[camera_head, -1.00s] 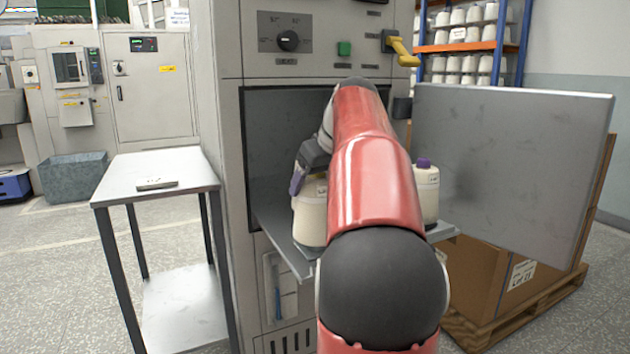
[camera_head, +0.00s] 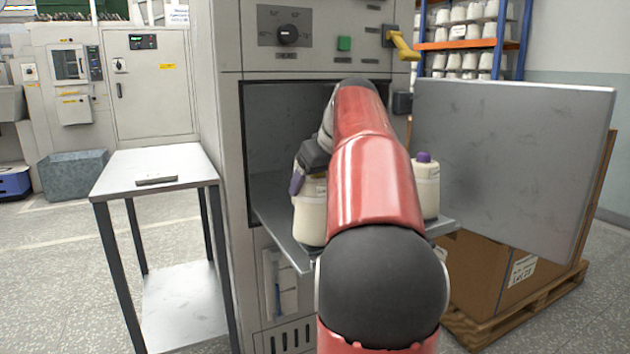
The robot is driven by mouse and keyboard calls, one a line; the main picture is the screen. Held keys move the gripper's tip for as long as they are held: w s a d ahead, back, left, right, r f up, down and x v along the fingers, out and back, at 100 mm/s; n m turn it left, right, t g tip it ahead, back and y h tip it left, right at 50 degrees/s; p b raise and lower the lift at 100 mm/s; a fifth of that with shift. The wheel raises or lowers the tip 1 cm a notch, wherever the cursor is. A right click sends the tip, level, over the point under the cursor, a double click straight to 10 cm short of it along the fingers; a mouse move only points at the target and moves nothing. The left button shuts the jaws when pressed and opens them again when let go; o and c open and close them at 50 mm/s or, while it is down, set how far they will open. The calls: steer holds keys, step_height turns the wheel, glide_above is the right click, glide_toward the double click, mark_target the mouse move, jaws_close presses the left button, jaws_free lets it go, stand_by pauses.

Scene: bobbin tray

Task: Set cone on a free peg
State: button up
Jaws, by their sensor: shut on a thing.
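A cream yarn cone (camera_head: 309,215) stands at the left part of a grey tray (camera_head: 279,228) that sticks out of the open machine compartment. My gripper (camera_head: 308,172) is at the top of this cone and shut on it; its fingertips are mostly hidden behind my red arm. The cone looks upright and close to the tray; I cannot tell whether it touches the tray or sits on a peg. A second cream cone with a purple top (camera_head: 426,185) stands at the tray's right side. The tray's middle and any pegs are hidden by my arm.
An open grey door (camera_head: 510,165) bounds the right side. A metal side table (camera_head: 125,175) with a small dark object (camera_head: 157,181) stands at left. A cardboard box (camera_head: 480,275) on a pallet sits below the door. A cone shelf (camera_head: 465,47) stands behind.

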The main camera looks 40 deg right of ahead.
steer(key=shift+f, duration=0.25)
steer(key=o, duration=1.6)
steer(key=shift+o, duration=0.2)
steer(key=p+v, duration=0.1)
steer(key=v, duration=0.6)
steer(key=shift+s+r, duration=0.1)
steer(key=shift+r, duration=0.15)
steer(key=shift+s+r, duration=0.1)
steer(key=shift+r, duration=0.05)
steer(key=shift+s, duration=0.1)
